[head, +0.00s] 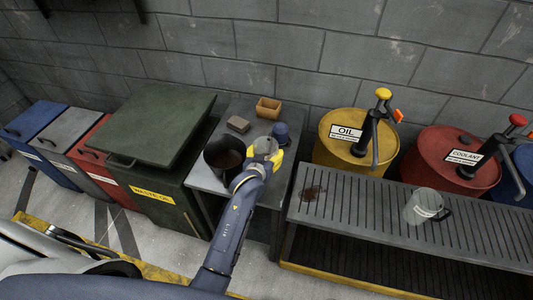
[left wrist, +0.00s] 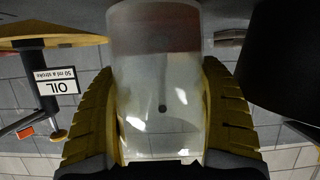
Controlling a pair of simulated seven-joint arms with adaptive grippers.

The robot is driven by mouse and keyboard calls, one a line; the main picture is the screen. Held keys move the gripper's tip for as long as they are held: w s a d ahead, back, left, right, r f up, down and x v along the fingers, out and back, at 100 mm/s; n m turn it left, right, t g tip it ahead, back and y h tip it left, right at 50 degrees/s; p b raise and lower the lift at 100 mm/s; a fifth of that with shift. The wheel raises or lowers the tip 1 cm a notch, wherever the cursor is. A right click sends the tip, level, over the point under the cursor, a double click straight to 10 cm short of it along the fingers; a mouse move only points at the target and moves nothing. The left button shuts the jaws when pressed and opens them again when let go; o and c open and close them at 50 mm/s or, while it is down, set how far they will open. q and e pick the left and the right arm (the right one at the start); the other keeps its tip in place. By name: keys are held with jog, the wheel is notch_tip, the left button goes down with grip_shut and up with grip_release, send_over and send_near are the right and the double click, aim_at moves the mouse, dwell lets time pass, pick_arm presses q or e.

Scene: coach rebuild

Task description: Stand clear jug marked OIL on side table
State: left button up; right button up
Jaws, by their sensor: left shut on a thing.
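My left gripper (head: 264,155) is over the grey side table (head: 204,178), between a dark bucket and a small blue item. In the left wrist view its yellow fingers (left wrist: 160,108) are shut on the sides of a clear jug (left wrist: 158,75). No marking on this jug is readable. In the head view the gripper mostly hides it, and I cannot tell whether its base touches the table. Another clear jug (head: 415,210) with a dark handle stands on the slatted bench; its label is too small to read. My right gripper is not in view.
The dark bucket (head: 216,146), a grey block (head: 238,124), a tan box (head: 268,108) and the blue item (head: 281,133) crowd the side table. The bench (head: 370,212) and the yellow OIL drum (head: 333,155) are to the right. The green waste oil bin (head: 160,125) is left.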

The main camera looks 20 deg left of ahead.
pick_arm(q)
jog(key=shift+f, duration=0.1)
jog(key=o, duration=1.2)
jog(key=shift+s+r, duration=0.25)
jog(key=shift+s, duration=0.15)
jog(key=s, duration=1.2)
jog(key=shift+s+d+r, duration=0.1)
jog(key=shift+d, duration=0.1)
